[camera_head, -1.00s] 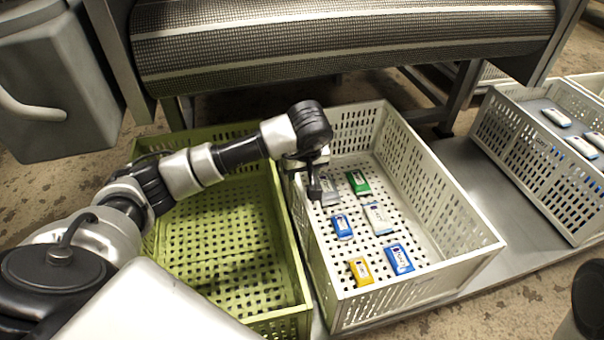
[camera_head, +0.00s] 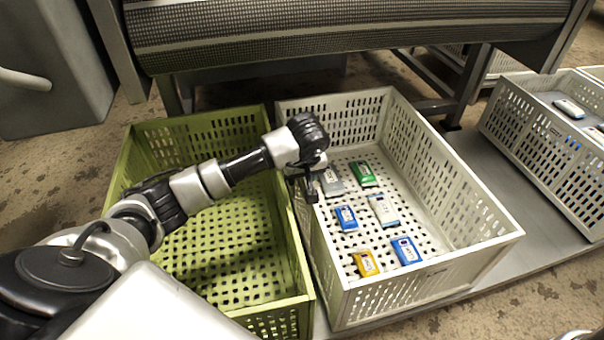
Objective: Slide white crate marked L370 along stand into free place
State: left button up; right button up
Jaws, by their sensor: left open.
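A white slatted crate (camera_head: 470,252) stands on the metal stand in the middle, beside a green crate. It holds several small blue, yellow, green and grey-white packs. I cannot read an L370 mark on it. A second white crate (camera_head: 545,160) stands further right on the stand. A bare stretch of stand (camera_head: 478,160) lies between the two white crates. My left gripper (camera_head: 310,186) is open and points down at the left wall of the middle crate, near a grey pack. I cannot tell whether its fingers touch the wall.
An empty green crate (camera_head: 302,270) stands close against the left side of the middle white crate. A mesh conveyor belt (camera_head: 340,30) runs above and behind the crates. A grey bin (camera_head: 55,90) stands at the back left.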

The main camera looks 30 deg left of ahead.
pick_arm(q)
jog(key=shift+c, duration=0.4)
grip_shut()
dwell(1.1)
